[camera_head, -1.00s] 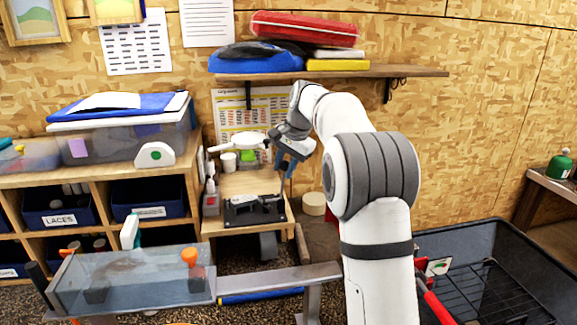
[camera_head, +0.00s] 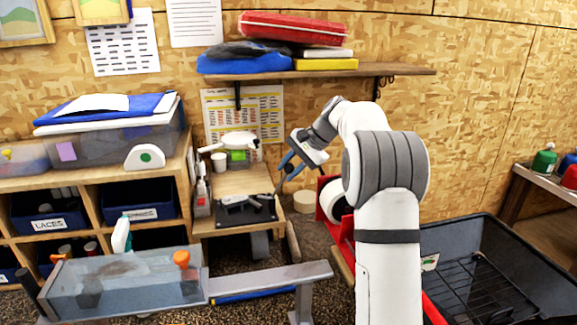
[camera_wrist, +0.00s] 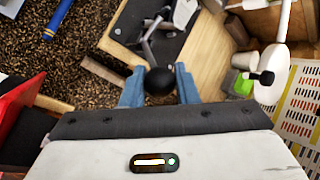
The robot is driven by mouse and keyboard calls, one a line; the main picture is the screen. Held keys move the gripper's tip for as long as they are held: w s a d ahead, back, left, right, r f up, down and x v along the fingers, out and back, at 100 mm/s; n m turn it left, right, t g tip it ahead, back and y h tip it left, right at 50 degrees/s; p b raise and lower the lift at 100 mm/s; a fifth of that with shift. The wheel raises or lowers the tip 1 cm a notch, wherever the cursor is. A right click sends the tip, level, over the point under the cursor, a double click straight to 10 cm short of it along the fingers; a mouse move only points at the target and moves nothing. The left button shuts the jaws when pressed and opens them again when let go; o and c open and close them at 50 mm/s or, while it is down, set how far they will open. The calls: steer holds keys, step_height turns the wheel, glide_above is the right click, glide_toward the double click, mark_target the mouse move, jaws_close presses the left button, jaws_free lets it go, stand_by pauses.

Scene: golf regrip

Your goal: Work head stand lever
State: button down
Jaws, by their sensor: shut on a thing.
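The head stand (camera_head: 247,211) is a grey metal fixture on a dark base plate, on a small wooden bench left of my arm. In the wrist view the stand (camera_wrist: 182,14) shows at the top, with a grey lever (camera_wrist: 149,50) reaching toward me and ending in a black ball knob (camera_wrist: 159,81). My gripper (camera_wrist: 159,86) has its blue fingers on either side of this knob, shut on it. In the head view my gripper (camera_head: 284,174) is above and right of the stand, tilted down. The knob is hard to make out there.
A white magnifier lamp (camera_head: 238,141), a white cup (camera_head: 219,161) and a green block (camera_head: 238,157) stand behind the stand. A clear water-like tank (camera_head: 130,280) is front left. A red frame (camera_head: 330,215) is partly behind my arm. A black bin (camera_head: 480,270) is at right.

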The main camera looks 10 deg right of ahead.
steer(key=shift+d+f, duration=0.4)
steer(key=shift+d, duration=0.15)
steer(key=c, duration=1.1)
jaws_free()
steer(key=shift+b+v, duration=0.5)
steer(key=shift+v, duration=3.4)
steer(key=shift+c, duration=0.4)
